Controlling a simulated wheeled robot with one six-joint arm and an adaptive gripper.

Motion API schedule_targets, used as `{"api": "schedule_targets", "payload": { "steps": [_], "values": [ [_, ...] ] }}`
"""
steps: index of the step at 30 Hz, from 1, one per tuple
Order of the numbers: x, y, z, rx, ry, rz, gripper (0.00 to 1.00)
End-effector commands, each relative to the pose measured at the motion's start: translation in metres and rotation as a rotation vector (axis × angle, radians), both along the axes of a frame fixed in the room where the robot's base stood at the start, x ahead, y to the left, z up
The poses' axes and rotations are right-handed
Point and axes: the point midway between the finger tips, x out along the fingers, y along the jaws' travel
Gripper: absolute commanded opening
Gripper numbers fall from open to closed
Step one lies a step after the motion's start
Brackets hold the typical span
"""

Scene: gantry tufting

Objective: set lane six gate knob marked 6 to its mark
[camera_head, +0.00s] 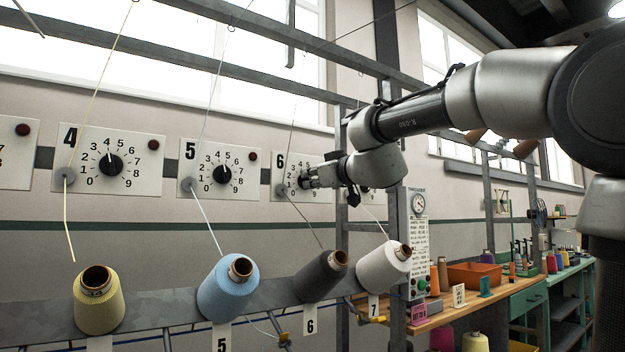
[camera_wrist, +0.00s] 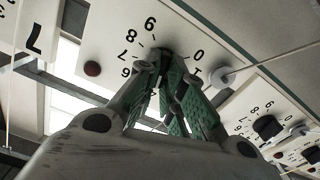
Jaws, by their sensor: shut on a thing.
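The lane six plate (camera_head: 308,158), marked 6, is on the wall at the middle of the head view, with a number dial on it. My gripper (camera_head: 304,182) reaches it from the right and is shut on the gate knob at the dial's centre. In the wrist view, the green-padded fingers of my gripper (camera_wrist: 174,68) close in at the middle of the white dial plate (camera_wrist: 110,40). The knob is almost wholly hidden between the fingertips. Its pointer and setting cannot be read. Some dial digits show around the fingers, others are covered.
Plates four (camera_head: 75,150) and five (camera_head: 197,155), each with a black knob, are to the left. Yarn cones, including a grey one (camera_head: 318,278) over tag 6, stand on a rail below. Thin threads run upward. A steel post (camera_head: 397,260) and gauge board (camera_head: 418,240) stand right.

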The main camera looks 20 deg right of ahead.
Motion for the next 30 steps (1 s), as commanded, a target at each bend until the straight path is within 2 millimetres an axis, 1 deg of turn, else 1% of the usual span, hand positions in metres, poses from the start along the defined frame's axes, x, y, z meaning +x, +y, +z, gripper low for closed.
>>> {"api": "schedule_targets", "payload": {
  "steps": [8, 30],
  "values": [
    [0.0003, -0.0006, -0.0003, 0.127, 0.042, 0.0, 0.0],
    [0.0012, -0.0031, -0.0014, 0.753, 0.246, 0.0, 0.0]
  ]
}}
